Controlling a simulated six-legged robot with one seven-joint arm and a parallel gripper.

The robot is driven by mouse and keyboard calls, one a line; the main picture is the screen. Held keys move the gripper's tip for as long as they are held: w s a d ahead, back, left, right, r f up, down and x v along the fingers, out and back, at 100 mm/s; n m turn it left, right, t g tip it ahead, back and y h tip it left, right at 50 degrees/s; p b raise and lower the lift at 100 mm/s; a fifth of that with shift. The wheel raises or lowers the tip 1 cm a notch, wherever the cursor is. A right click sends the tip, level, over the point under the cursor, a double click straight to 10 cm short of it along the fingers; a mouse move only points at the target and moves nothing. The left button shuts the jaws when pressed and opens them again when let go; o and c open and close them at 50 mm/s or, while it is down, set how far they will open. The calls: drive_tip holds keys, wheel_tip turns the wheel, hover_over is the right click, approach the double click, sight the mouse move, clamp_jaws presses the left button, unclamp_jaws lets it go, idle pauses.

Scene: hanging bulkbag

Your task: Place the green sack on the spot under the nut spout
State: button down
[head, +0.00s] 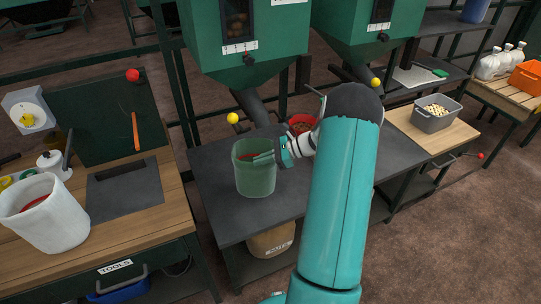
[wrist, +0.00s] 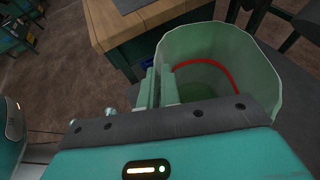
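The green sack (head: 254,178) is an open-topped, upright pale green container at the dark table's left front. My gripper (head: 264,157) is at its right rim. In the wrist view, the fingers (wrist: 158,88) close on the wall of the sack (wrist: 225,60), and a red ring shows inside it. I cannot tell whether its base touches the table. The left green hopper (head: 245,45) has a window with brown round contents, and its dark spout (head: 250,106) slants down behind the sack. No marked spot is clearly visible under it.
A red container (head: 302,122) stands behind my gripper on the dark table (head: 222,210). A second hopper (head: 365,30) is at right. A white sack (head: 42,212) stands on the left wooden bench, and a grey crate (head: 436,115) on the right one. A brown sack (head: 271,240) sits below.

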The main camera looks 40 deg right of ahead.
drive_tip(key=w+d, duration=0.1)
drive_tip(key=d, duration=0.1)
drive_tip(key=w+d, duration=0.1)
drive_tip(key=d, duration=0.1)
drive_tip(key=w+d, duration=0.1)
drive_tip(key=d, duration=0.2)
drive_tip(key=shift+a+f, duration=0.1)
drive_tip(key=shift+f, duration=1.85)
drive_tip(key=c, duration=1.6)
unclamp_jaws()
approach(272, 146)
drive_tip(key=s, duration=0.3)
drive_tip(key=shift+s+a+f, duration=0.1)
drive_tip(key=shift+a+f, duration=0.15)
drive_tip(key=shift+a, duration=0.1)
